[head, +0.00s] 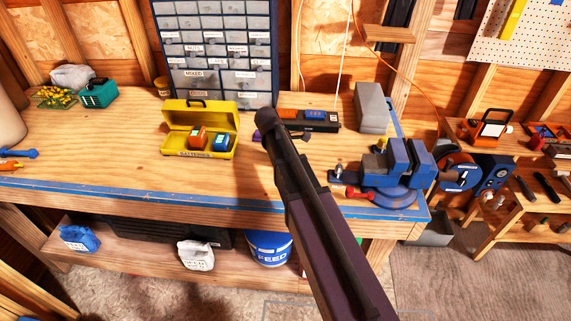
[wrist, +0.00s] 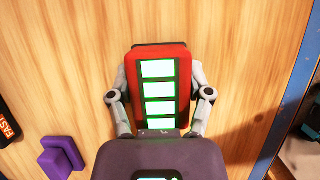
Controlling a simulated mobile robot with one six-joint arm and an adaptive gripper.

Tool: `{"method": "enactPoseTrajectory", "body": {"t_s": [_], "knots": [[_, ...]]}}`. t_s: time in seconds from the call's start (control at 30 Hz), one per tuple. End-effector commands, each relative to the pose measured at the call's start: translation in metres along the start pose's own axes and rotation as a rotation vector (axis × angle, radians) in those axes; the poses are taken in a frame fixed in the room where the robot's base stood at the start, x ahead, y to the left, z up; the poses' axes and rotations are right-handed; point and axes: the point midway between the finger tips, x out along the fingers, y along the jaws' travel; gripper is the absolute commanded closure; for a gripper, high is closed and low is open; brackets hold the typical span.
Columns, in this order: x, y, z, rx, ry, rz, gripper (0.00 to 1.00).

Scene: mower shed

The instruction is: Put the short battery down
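In the wrist view a red battery (wrist: 181,62) with a black panel and several lit green bars is between the two fingers of my gripper (wrist: 159,95). The fingers press on its left and right sides. The wood of the bench shows all around it; whether it touches the bench I cannot tell. Its lower end is hidden by my gripper body. In the head view my arm hides the gripper and this battery. I cannot tell its length against the others. The yellow batteries box (head: 183,152) stands open, with an orange-red battery (head: 197,137) and a blue one (head: 221,142) inside.
A black charger (head: 320,126) with orange and blue items lies behind my arm. A purple block (wrist: 62,157) is left of the held battery. The blue vise (head: 398,165) and a grey block (head: 371,108) stand to the right. The bench left of the yellow box is mostly clear.

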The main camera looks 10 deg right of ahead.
Motion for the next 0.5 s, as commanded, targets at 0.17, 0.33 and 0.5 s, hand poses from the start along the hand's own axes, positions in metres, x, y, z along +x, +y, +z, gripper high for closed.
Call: {"method": "enactPoseTrajectory", "body": {"t_s": [0.17, 0.33, 0.5], "knots": [[0.0001, 0.0002, 0.0000, 0.000, 0.000, 0.000, 0.93], [0.0001, 0.0003, 0.0000, 0.000, 0.000, 0.001, 0.94], [-0.0020, 0.0002, 0.0008, 0.000, 0.000, 0.001, 0.94]]}}
